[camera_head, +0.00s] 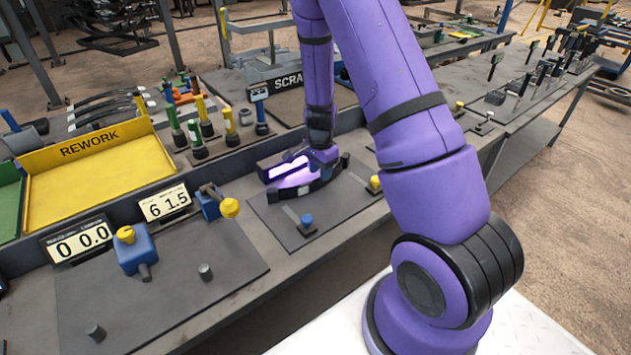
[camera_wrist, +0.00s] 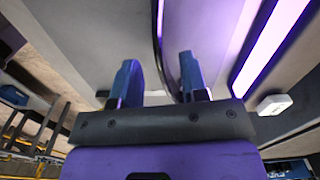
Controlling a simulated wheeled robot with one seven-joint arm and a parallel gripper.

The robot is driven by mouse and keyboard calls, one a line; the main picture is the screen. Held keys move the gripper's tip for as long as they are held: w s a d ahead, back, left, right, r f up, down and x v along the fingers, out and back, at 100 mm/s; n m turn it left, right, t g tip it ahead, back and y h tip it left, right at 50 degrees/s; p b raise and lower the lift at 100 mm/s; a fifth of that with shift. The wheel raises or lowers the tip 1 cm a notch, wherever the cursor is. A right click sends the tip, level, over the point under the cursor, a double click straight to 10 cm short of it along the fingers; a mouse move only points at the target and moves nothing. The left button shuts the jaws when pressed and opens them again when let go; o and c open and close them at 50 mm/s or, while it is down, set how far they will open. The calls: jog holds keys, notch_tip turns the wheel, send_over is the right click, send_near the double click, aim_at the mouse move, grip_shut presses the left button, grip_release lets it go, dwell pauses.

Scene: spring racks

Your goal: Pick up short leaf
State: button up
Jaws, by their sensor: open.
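A dark, slightly curved strip (camera_head: 318,184), which looks like the short leaf, sits on the bench between dark end blocks, beside a purple-lit patch. My gripper (camera_head: 322,160) is low over this spot, and the arm partly hides it. In the wrist view my gripper (camera_wrist: 159,85) is open, with its two blue fingers apart. A thin dark curved edge (camera_wrist: 159,35), probably the leaf seen edge-on, runs down between the fingers, closer to the right one. I cannot tell whether either finger touches it.
A SCRAP area (camera_head: 290,85) lies beyond my gripper. A blue-knobbed fixture (camera_head: 307,222) and a yellow knob (camera_head: 375,183) are close by.

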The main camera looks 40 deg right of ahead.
aim_at(320, 187)
notch_tip(320, 187, down, 4)
jog(key=shift+f, duration=0.1)
jog(key=shift+c, duration=0.3)
grip_shut()
jog(key=shift+w, duration=0.1)
